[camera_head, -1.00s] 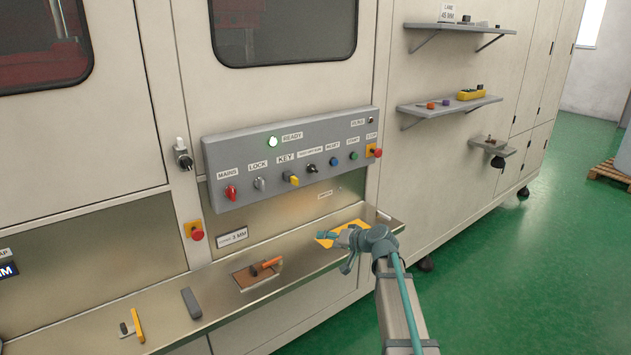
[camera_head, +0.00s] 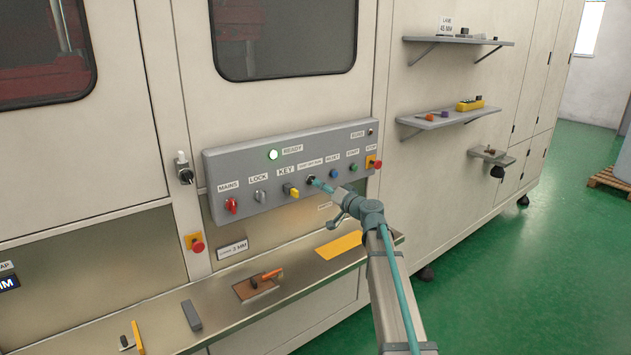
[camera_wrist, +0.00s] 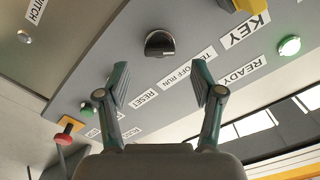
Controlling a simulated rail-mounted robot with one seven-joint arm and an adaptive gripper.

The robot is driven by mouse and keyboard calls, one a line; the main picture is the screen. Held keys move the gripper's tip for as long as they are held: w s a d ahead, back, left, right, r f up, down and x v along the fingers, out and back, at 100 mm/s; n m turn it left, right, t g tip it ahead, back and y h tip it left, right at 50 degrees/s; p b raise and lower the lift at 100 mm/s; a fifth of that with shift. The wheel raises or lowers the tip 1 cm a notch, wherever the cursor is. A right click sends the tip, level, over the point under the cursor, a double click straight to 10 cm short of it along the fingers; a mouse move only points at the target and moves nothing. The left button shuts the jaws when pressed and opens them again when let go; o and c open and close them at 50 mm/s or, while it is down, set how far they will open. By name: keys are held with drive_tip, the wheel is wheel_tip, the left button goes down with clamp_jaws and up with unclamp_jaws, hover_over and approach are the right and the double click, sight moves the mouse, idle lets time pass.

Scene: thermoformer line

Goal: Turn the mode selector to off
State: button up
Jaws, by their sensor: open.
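The mode selector (camera_head: 310,179) is a small black knob on the grey control panel (camera_head: 240,152), between the yellow key switch and the blue button. In the wrist view the black selector knob (camera_wrist: 160,44) shows whole, with a pale mark on its lower right side. A label with "OFF RUN" (camera_wrist: 188,68) lies beside it, partly covered by a finger. My gripper (camera_wrist: 161,78) is open and empty, its fingertips spread to either side below the knob in the picture, apart from it. In the head view my gripper (camera_head: 321,186) is close to the selector and partly overlaps it.
The yellow key switch (camera_head: 291,191) is left of the selector; the blue button (camera_head: 333,173), green button (camera_head: 352,168) and red stop button (camera_head: 375,164) are to its right. Below, a metal ledge (camera_head: 235,308) carries a yellow plate (camera_head: 340,245) and tools.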

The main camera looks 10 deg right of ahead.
drive_tip(key=p+x, duration=0.1)
drive_tip(key=x, duration=0.4)
drive_tip(key=shift+w+a, duration=0.1)
drive_tip(key=shift+w, duration=0.1)
drive_tip(key=c, duration=1.1)
drive_tip(key=shift+c, duration=0.2)
